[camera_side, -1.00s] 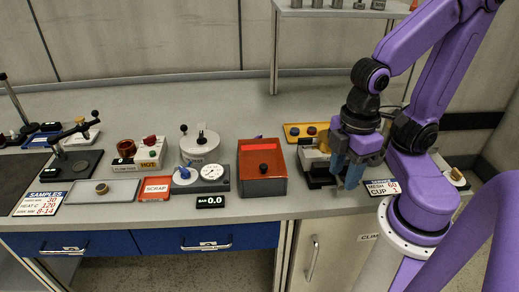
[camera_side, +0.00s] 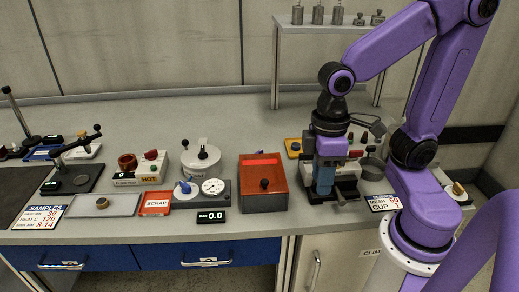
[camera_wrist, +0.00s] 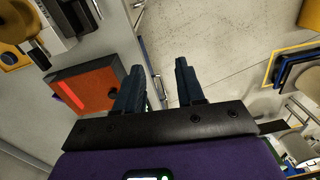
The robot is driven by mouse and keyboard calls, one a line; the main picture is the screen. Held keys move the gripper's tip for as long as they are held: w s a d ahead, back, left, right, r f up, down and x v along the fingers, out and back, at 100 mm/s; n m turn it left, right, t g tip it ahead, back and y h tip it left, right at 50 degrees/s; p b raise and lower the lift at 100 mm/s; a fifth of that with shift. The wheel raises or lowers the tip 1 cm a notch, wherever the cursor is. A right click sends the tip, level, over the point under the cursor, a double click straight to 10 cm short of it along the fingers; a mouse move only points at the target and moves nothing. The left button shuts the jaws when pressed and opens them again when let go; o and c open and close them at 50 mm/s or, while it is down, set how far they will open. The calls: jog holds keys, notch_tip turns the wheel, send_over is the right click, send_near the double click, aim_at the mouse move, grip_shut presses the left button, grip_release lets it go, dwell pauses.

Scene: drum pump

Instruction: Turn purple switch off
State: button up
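The orange-red box, with a black knob on top, shows left of the fingers there (camera_wrist: 92,92). A red knob (camera_side: 151,155) sits on the white unit marked HOT, and a yellow control box (camera_side: 292,148) stands behind my gripper.
A gauge unit with a blue handle (camera_side: 186,187) and a white round pot (camera_side: 201,160) stand left of the box. A grey cup (camera_side: 372,168) is right of my gripper. A shelf (camera_side: 345,22) with metal weights is behind.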

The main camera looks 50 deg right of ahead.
jog(key=w+r+m, duration=0.1)
jog(key=w+m, duration=0.7)
jog(key=w, duration=0.4)
jog(key=m+y, duration=0.3)
jog(key=m, duration=0.9)
send_over(259, 151)
jog(key=s+a, duration=0.4)
jog(key=w+d+f+m+y, duration=0.1)
jog(key=w+d+m, duration=0.15)
jog(key=d, duration=0.25)
jog(key=w+d+m, duration=0.1)
jog(key=d+m, duration=0.3)
jog(key=d, duration=0.2)
jog(key=x, duration=1.1)
jog(key=w+x, duration=0.1)
jog(key=x, duration=0.5)
jog(key=shift+a+f, duration=0.15)
jog(key=shift+f, duration=0.05)
jog(key=shift+c, duration=0.3)
grip_shut()
